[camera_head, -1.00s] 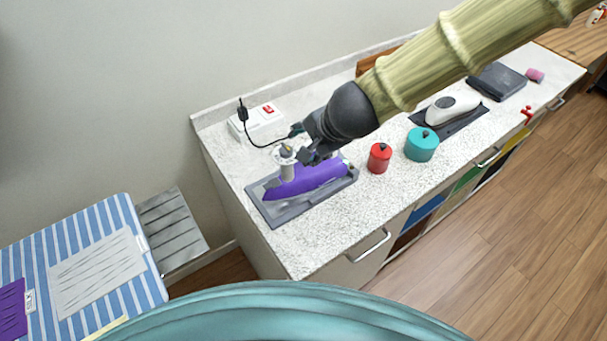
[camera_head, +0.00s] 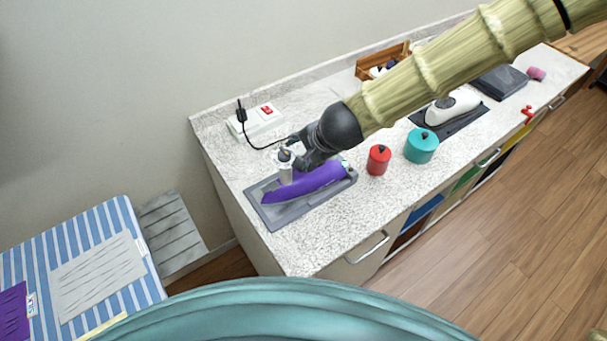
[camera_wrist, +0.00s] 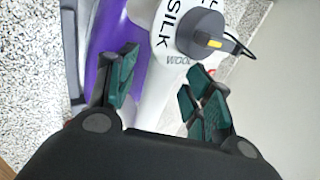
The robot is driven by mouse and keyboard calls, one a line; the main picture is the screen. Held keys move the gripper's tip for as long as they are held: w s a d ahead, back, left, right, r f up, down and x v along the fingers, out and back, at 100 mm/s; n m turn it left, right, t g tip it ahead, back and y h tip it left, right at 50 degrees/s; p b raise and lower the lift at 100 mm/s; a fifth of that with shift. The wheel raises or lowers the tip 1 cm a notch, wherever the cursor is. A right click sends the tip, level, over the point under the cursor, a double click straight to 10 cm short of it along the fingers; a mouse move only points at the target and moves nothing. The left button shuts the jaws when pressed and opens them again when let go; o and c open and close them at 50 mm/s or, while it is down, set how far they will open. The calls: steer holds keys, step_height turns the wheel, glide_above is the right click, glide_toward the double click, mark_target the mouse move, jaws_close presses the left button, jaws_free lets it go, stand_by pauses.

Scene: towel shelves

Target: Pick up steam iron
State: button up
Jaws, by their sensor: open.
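The steam iron (camera_head: 305,184) is purple and white and lies on a grey rest tray (camera_head: 285,216) at the left end of the counter. My gripper (camera_head: 300,163) is over the back side of the iron, close to its upper part. In the wrist view the iron's white body and its dial (camera_wrist: 207,40) marked SILK and WOOL fill the upper middle, with purple at the left. My gripper (camera_wrist: 162,100) is open there, its green-padded fingers to either side of the white part. Whether they touch it I cannot tell.
A white power box (camera_head: 258,122) with a red switch and black cord stands behind the iron. A red canister (camera_head: 379,160) and a teal canister (camera_head: 421,146) stand to the right. A white iron (camera_head: 453,106) lies farther right. A striped ironing board (camera_head: 110,222) is at left.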

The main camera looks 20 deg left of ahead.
steer(key=shift+a+f, duration=0.1)
steer(key=shift+a, duration=0.05)
steer(key=shift+w+f, duration=0.25)
steer(key=shift+s+r, duration=0.1)
steer(key=shift+s, duration=0.05)
steer(key=c, duration=0.4)
jaws_close()
